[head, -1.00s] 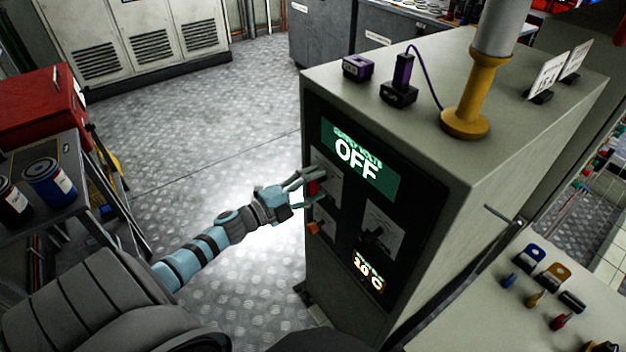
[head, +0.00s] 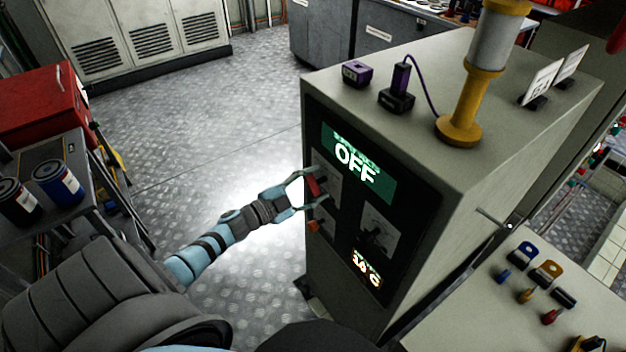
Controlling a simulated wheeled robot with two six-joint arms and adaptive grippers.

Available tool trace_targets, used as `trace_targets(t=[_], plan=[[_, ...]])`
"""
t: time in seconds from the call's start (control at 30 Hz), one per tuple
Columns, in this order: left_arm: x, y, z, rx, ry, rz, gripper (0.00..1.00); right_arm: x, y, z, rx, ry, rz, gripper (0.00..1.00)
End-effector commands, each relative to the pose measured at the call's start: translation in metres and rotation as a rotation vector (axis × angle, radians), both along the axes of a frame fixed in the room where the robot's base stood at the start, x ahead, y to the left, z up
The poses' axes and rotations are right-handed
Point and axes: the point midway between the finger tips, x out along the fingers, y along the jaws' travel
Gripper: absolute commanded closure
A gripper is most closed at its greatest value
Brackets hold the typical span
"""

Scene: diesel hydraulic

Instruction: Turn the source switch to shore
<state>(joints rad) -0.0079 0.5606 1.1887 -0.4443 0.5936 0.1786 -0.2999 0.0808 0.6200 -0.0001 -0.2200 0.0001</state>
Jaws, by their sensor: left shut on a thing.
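The grey cabinet (head: 425,190) has a black front panel with a green display (head: 357,165) reading OFF. A red switch handle (head: 315,185) stands out from a pale plate at the panel's upper left. My left gripper (head: 312,188) is shut on this red handle, its fingers on either side of it. A black rotary knob (head: 377,235) on a second pale plate sits lower right. The plates' markings are too small to read, so I cannot tell which position the handle points to. My right gripper is out of view.
A yellow-based post (head: 460,128) and purple plugs (head: 397,97) stand on the cabinet. The metal floor left of the cabinet is clear.

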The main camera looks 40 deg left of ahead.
Motion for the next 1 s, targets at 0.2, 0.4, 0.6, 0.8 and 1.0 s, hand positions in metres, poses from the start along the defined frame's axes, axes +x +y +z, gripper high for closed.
trace_targets(t=[0.2,0.4,0.6,0.8,1.0], plan=[[0.000,0.000,0.000,-0.010,0.002,0.001,0.75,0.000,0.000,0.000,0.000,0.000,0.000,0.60],[0.000,0.000,0.000,-0.010,0.002,0.001,0.46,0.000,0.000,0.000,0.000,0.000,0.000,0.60],[0.000,0.000,0.000,-0.008,0.002,0.000,0.27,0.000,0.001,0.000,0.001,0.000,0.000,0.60],[0.000,0.000,0.000,-0.007,0.002,0.000,0.27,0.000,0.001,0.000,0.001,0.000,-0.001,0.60],[-0.023,0.007,-0.002,-0.005,0.006,0.000,0.27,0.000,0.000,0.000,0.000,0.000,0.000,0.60]])
